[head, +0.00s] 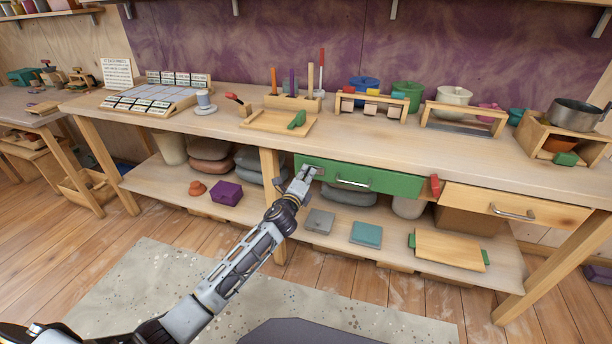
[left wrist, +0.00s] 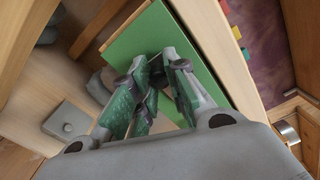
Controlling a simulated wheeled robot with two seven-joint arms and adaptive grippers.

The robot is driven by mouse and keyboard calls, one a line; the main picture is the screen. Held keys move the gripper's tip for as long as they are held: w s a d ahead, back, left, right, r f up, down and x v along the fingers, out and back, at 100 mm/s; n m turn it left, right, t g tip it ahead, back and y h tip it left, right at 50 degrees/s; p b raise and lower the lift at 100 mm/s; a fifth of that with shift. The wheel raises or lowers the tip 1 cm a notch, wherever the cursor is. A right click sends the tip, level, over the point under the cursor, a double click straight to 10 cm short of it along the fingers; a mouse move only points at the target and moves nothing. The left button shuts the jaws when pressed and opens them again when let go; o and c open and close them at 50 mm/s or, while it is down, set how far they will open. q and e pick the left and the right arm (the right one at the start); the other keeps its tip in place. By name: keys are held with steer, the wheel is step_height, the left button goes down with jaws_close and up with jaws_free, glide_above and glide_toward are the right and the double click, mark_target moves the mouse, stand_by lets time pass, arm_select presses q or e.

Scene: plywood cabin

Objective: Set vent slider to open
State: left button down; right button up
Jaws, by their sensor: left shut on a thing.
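The green drawer front (head: 385,183) is under the bench top, left of the plain wooden drawer. My left gripper (head: 305,173) is at its left end, beside a small grey fitting (head: 317,171) that I take for the vent slider. In the left wrist view the green front (left wrist: 150,32) is behind my left gripper (left wrist: 160,72), whose fingers are closed in on a small dark piece at its face. The fingers hide most of that piece, so I cannot tell the slider's position. My right gripper is not in view.
A metal handle (head: 354,184) is on the green front, right of my gripper. A red piece (head: 435,186) stands between the green and wooden drawers. The lower shelf holds a purple box (head: 227,193), a grey block (head: 319,222) and a teal block (head: 366,234). A bench leg (head: 272,190) is close by.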

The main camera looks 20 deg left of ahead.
mark_target(323, 172)
arm_select(q)
steer(key=shift+s+d+f, duration=0.1)
steer(key=shift+d, duration=2.35)
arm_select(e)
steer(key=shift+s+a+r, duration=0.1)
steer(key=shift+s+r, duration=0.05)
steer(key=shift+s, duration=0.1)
arm_select(q)
steer(key=c, duration=1.3)
jaws_free()
steer(key=shift+d, duration=0.1)
steer(key=shift+c, duration=0.2)
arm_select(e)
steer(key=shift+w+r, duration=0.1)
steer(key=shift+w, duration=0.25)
arm_select(q)
steer(key=s, duration=1.2)
steer(key=shift+a, duration=0.25)
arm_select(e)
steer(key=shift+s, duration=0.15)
